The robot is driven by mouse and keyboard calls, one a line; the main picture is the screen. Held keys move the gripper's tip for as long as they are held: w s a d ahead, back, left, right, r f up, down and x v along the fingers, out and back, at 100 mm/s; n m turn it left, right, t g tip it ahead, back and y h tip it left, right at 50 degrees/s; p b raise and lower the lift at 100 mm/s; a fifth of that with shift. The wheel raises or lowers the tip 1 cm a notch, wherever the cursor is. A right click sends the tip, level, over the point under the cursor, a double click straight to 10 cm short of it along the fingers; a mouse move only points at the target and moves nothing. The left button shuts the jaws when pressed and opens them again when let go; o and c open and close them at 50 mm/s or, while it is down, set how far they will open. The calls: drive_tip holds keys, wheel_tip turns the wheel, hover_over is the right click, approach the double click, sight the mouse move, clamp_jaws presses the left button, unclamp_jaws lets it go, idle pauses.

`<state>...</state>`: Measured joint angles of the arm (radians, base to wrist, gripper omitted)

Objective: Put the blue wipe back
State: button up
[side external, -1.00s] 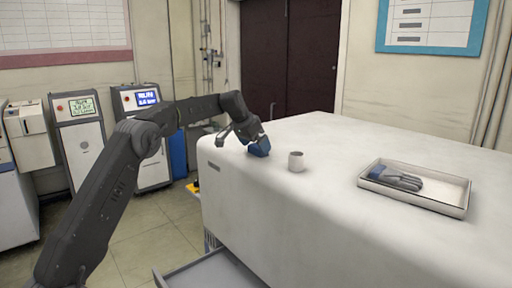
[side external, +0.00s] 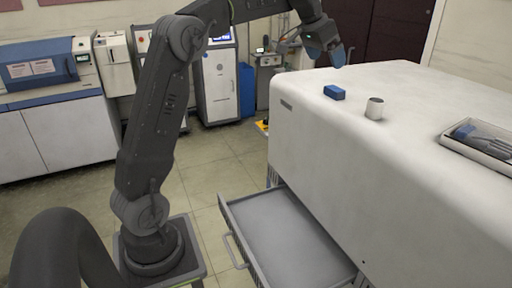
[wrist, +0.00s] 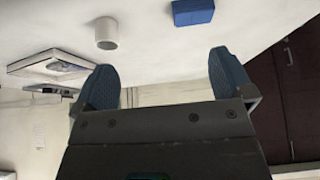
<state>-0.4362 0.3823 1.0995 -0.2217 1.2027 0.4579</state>
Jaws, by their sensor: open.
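The blue wipe (side external: 334,92) is a small blue block lying on the white worktop (side external: 420,135), near its left edge. It also shows at the top of the wrist view (wrist: 193,12). My gripper (side external: 336,52) is above and behind the wipe in the side view, apart from it. In the wrist view its two blue fingers stand wide apart with nothing between them (wrist: 164,80).
A small white cup (side external: 374,108) stands right of the wipe. A white tray (side external: 448,142) holding a grey and blue object lies further right. An open, empty grey drawer (side external: 285,225) juts out below the worktop. Cabinets line the back wall.

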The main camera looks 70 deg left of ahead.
drive_tip(key=s+d, duration=0.7)
drive_tip(key=d, duration=0.1)
drive_tip(key=s+d+f, duration=0.4)
drive_tip(key=s, duration=0.4)
drive_tip(key=s+d+f, duration=0.4)
drive_tip(key=s, duration=0.4)
drive_tip(key=s+d+f, duration=0.4)
drive_tip(key=s+f, duration=0.1)
drive_tip(key=s, duration=0.3)
drive_tip(key=shift+s, duration=0.4)
